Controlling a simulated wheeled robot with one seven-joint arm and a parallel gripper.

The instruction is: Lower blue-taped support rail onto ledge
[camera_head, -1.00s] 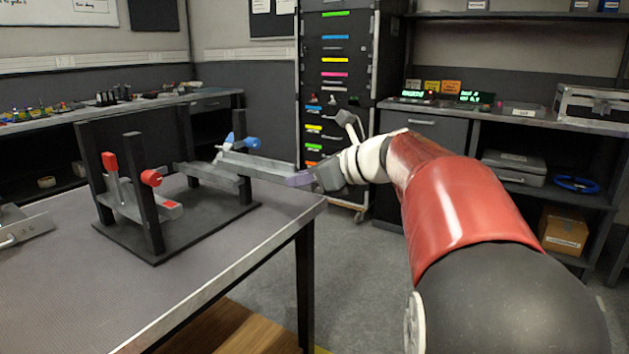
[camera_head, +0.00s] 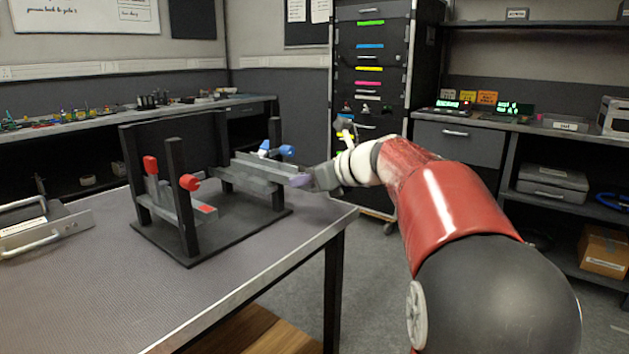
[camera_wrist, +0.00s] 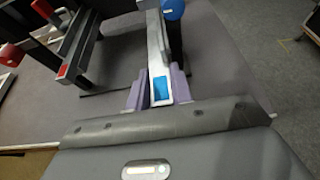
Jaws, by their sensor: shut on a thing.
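The blue-taped support rail (camera_head: 262,168) is a long grey bar at the right side of the black rack. Its blue tape patch (camera_wrist: 160,88) shows at the near end in the wrist view. My gripper (camera_head: 300,181) is shut on that end; its purple fingers (camera_wrist: 157,91) lie on both sides of it. A dark grey ledge (camera_head: 247,187) runs just under the rail; I cannot tell whether they touch. A blue knob (camera_head: 287,150) sits beside the rail on the rack's right post (camera_head: 277,185).
The rack's left side holds a red-taped rail (camera_head: 172,202) and a red knob (camera_head: 190,182). The rack stands on a grey table (camera_head: 130,285). A grey case with handles (camera_head: 45,232) lies at the table's left. Open floor (camera_head: 385,285) lies right of the table.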

